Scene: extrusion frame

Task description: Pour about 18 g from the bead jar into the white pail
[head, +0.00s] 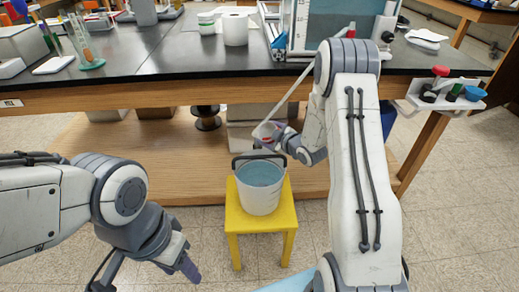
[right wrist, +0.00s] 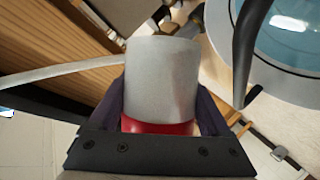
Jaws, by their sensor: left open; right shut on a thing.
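The white pail (head: 258,200) stands upright on a yellow stool, with a dark handle and a bluish inside; its rim shows at the top right of the right wrist view (right wrist: 222,45). My right gripper (head: 272,138) is shut on the bead jar (head: 262,130), above the pail's far side. In the right wrist view the jar (right wrist: 160,80) is a pale grey cylinder with a red band between the fingers. Its beads and mouth cannot be made out. My left gripper (head: 146,279) is open and empty at the lower left, apart from the pail.
The yellow stool (head: 236,222) stands before a black-topped lab bench (head: 160,60) with a wooden front. A thin pale strip (head: 298,88) runs beside the jar up to the right. A side shelf (head: 430,97) holds small items at right. Tiled floor around the stool is clear.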

